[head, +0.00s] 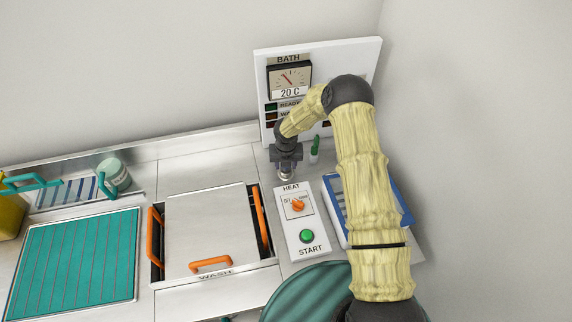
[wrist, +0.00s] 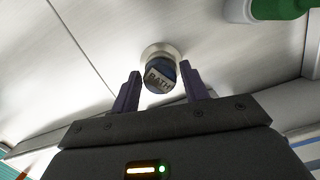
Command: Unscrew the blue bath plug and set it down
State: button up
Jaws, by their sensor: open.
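The blue bath plug (wrist: 161,76) shows in the wrist view, with "BATH" lettered on its top. It stands on a pale round fitting (wrist: 157,51) on the steel counter. My gripper (wrist: 160,78) is open, with one dark finger to the left of the plug and one to the right. A gap shows on each side, and I cannot tell how far the fingertips reach down beside it. In the head view my gripper (head: 286,172) points down at the counter behind the heat panel, and it hides the plug there.
Close to the right of my gripper stands a green-topped item (head: 315,148). The heat and start panel (head: 305,237) is in front. The wash lid (head: 207,225) with orange handles lies to the left. The bath gauge board (head: 338,55) rises behind. A blue-edged tray (head: 402,200) is to the right.

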jog(key=shift+m+b, duration=0.3)
jog(key=shift+m, duration=0.6)
jog(key=shift+m+b, duration=0.35)
jog(key=shift+m, duration=0.35)
jog(key=shift+m+h, duration=0.3)
jog(key=shift+m, duration=0.7)
jog(key=shift+b, duration=0.35)
